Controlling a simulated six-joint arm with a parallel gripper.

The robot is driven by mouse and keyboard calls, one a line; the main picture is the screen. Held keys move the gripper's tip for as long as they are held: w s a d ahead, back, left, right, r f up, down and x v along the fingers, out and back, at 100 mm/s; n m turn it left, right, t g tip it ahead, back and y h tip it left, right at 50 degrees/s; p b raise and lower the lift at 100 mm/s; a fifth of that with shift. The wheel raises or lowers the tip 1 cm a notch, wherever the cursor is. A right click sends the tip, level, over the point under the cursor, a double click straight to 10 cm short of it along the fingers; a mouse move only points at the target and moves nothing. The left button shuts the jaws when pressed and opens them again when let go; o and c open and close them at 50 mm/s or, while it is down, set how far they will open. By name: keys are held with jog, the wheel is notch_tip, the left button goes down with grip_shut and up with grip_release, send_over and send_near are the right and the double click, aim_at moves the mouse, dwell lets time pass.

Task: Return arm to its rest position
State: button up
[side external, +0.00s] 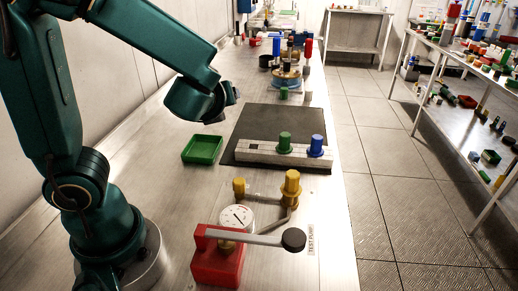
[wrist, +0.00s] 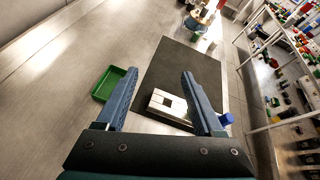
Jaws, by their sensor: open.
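My gripper (wrist: 159,75) is open in the wrist view, its two blue-grey fingers spread with nothing between them. In the side view my arm is raised and bent over the bench, with its wrist above the area behind the green tray (side external: 203,149). The fingers are mostly hidden there behind the wrist. The tray is empty and also shows left of the left finger in the wrist view (wrist: 104,88). A grey block (side external: 256,153) on the dark mat (side external: 270,121) carries a green knob (side external: 284,143) and a blue knob (side external: 316,146), and has an empty square recess.
A red test pump (side external: 217,267) with a gauge (side external: 236,219) and a lever handle (side external: 293,240) stands at the front. Yellow fittings (side external: 291,184) stand behind it. Bottles and parts crowd the bench's far end. A loaded shelf (side external: 440,55) stands across the aisle at right.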

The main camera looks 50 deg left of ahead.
jog(key=s+d+f+n+g+h, duration=0.2)
jog(key=s+d+n+g+h, duration=0.15)
jog(key=s+n, duration=0.8)
jog(key=d+n+t+h, duration=0.1)
jog(key=d+n+h, duration=0.5)
jog(key=d+n, duration=0.4)
jog(key=shift+w+n+h, duration=0.15)
jog(key=shift+n+h, duration=0.2)
jog(key=shift+n, duration=0.3)
